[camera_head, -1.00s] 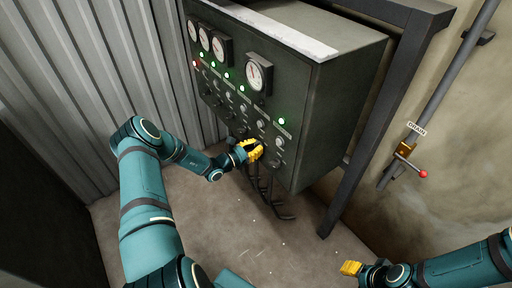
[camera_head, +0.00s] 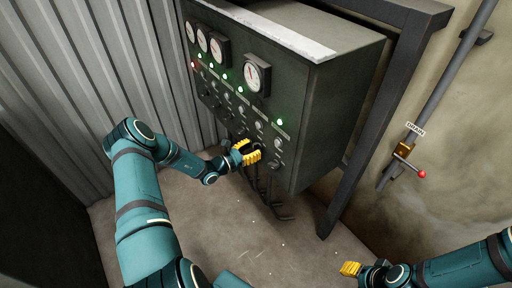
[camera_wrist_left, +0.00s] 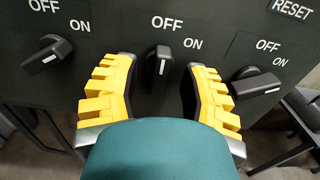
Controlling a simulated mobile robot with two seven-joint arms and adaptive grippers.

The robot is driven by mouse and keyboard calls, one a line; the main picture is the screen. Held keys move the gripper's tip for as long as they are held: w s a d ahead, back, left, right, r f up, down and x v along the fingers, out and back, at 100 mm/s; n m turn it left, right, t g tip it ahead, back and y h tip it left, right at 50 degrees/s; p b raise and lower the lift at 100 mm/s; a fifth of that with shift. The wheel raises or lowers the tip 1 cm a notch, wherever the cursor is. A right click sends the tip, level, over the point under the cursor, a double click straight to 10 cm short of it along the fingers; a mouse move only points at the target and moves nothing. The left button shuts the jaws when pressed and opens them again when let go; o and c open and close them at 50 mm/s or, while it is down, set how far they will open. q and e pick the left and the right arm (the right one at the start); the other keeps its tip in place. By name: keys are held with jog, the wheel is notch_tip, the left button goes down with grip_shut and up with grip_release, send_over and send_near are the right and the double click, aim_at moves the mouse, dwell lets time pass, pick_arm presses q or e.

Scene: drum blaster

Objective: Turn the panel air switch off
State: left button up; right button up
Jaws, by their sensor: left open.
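The dark control panel (camera_head: 345,75) has rows of rotary switches on its front. In the left wrist view, three black switches show under OFF and ON labels. The middle switch (camera_wrist_left: 162,62) stands upright, its handle toward OFF. The left switch (camera_wrist_left: 47,54) and right switch (camera_wrist_left: 257,86) are tilted toward ON. Names of the switches are out of view, so I cannot tell which is panel air. My left gripper (camera_head: 246,152) is open, its yellow fingers (camera_wrist_left: 160,95) on both sides of the middle switch, apart from it. My right gripper (camera_head: 350,268) is at the lower right.
Several gauges, such as one dial (camera_head: 257,74), and lit green lamps sit on the panel. A red lamp (camera_head: 194,65) glows at its left. Cables (camera_head: 272,200) hang below. A dark frame post (camera_head: 350,185) and a drain valve (camera_head: 404,150) stand to the right.

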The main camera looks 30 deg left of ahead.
pick_arm(q)
jog(key=v, duration=1)
jog(key=shift+r, duration=0.1)
jog(key=s+d+f+m+g+h, duration=0.15)
jog(key=d+m+g, duration=0.25)
jog(key=d, duration=0.4)
jog(key=s+d+f+m+g+h, duration=0.1)
jog(key=d+f+m+g+h, duration=0.2)
jog(key=d, duration=0.5)
jog(key=s+d+f+m+g+y+b, duration=0.15)
jog(key=s+d+m+g+y, duration=0.45)
jog(key=s+d+m+g, duration=0.8)
jog(key=m+t, duration=0.2)
jog(key=m, duration=0.1)
jog(key=w+d+r+m+t+y, duration=0.1)
jog(key=m+t, duration=0.1)
jog(key=m, duration=0.1)
jog(key=d+r+m+t, duration=0.1)
jog(key=m+t, duration=0.1)
jog(key=shift+w+m+y, duration=0.25)
jog(key=shift+m+y, duration=0.1)
jog(key=shift+m, duration=0.05)
pick_arm(e)
jog(key=shift+s+f, duration=0.3)
jog(key=shift+f, duration=0.45)
